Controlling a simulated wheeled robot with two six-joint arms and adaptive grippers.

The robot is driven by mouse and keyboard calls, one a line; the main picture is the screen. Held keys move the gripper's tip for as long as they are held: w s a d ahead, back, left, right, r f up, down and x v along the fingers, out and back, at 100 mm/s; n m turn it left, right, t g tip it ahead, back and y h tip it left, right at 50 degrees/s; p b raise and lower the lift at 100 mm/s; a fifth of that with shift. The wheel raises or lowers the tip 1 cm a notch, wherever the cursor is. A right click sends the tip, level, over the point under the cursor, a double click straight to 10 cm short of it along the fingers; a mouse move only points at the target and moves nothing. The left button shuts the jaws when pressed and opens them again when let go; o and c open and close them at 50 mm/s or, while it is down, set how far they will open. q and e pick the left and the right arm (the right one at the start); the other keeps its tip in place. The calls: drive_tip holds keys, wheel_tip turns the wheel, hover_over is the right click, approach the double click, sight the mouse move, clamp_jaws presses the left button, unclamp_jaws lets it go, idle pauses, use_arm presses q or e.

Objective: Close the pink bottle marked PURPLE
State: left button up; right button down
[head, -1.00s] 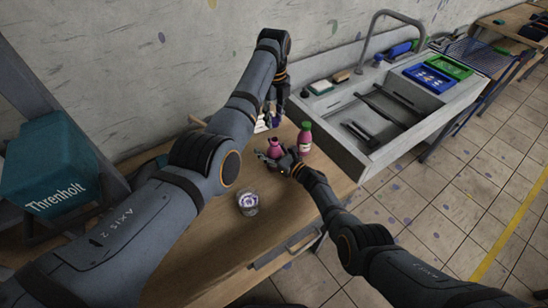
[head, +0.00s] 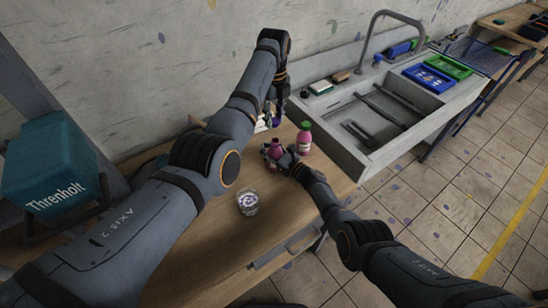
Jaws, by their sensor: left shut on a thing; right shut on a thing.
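A pink bottle (head: 277,145) without a visible cap stands on the wooden table, with my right gripper (head: 276,157) shut around its body. A second pink bottle (head: 304,139) with a green cap stands upright just right of it, apart from the gripper. The labels are too small to read, so I cannot tell which one says PURPLE. My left gripper (head: 270,119) points down behind and above the held bottle, near the wall. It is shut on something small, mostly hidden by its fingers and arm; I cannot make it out.
A clear cup (head: 248,202) with purple-and-white contents stands on the bare front part of the table (head: 215,250). The grey sink (head: 372,145) adjoins the table at right, with a blue tray (head: 430,78) and a green tray (head: 449,67) farther back.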

use_arm(q)
hover_over(275, 140)
wheel_tip(275, 140, down, 5)
drive_tip(key=shift+s, duration=0.1)
idle(0.6)
drive_tip(key=shift+f, duration=0.85)
drive_tip(key=shift+f, duration=0.6)
drive_tip(key=m, duration=0.4)
drive_tip(key=shift+m, duration=0.3)
drive_tip(key=m, duration=0.5)
